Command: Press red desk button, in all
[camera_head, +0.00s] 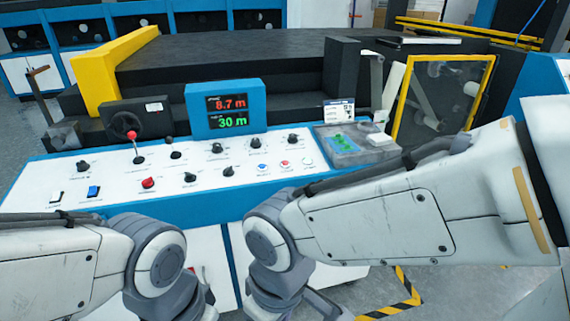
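The control desk (60,178) is a white sloped panel with blue edges. A red dome-shaped button (148,183) sits on its left half, near the front edge. A smaller, flat red button (284,163) sits on the right half, between a blue button (262,167) and a pale one (308,161). Nothing touches any of them. My left and right arms reach in from the sides and bend down in front of the desk. Neither gripper's fingers show; the lower ends of the arms are low in the picture.
A lever with a red ball (132,135) rises behind the dome button. Black knobs surround the buttons. A display (226,108) reading 8.7 m and 30 m stands at the desk's back. A grey tray (343,152) with green pieces is at the right. Space above the panel is clear.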

